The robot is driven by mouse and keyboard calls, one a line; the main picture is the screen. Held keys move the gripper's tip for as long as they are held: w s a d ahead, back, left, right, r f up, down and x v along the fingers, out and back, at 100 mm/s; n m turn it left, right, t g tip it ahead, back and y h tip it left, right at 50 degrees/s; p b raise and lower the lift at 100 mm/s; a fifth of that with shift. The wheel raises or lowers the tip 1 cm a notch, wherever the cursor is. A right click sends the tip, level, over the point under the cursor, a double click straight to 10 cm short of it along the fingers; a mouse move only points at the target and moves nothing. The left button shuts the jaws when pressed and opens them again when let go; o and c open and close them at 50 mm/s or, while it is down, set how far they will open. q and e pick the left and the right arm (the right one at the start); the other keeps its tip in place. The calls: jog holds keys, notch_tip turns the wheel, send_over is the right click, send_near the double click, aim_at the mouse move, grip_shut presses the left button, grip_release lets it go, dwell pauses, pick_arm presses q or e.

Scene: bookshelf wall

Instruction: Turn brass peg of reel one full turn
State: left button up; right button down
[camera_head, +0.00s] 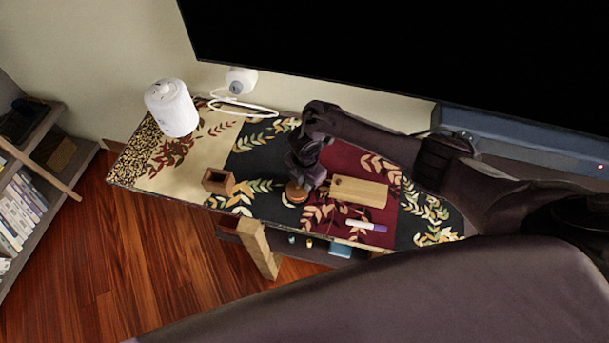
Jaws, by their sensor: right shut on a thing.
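The reel (295,194), a small round reddish-brown piece, sits on the patterned cloth near the front edge of the table. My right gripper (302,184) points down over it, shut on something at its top. The brass peg cannot be made out; the dark gripper covers the place where the two meet, so I take the held thing to be the peg. My left gripper is not in view.
A wooden board (358,191) and a purple-and-white marker (367,226) lie right of the reel. A small open wooden box (218,182) stands to the left. A white cylinder (172,108) stands farther left. A large black screen (420,50) hangs behind.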

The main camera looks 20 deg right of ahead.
jog(key=m+p, duration=0.2)
jog(key=m, duration=0.1)
jog(key=shift+s+a+r+m, duration=0.1)
jog(key=shift+s+a+m, duration=0.1)
jog(key=shift+s+m, duration=0.15)
jog(key=shift+s+a+m+p, duration=0.15)
jog(key=shift+m+p, duration=0.45)
jog(key=shift+m, duration=0.45)
jog(key=c, duration=1.4)
grip_release()
jog(key=shift+c, duration=0.2)
notch_tip(320, 180, up, 8)
jog(key=shift+f+p, duration=0.2)
jog(key=shift+p, duration=0.2)
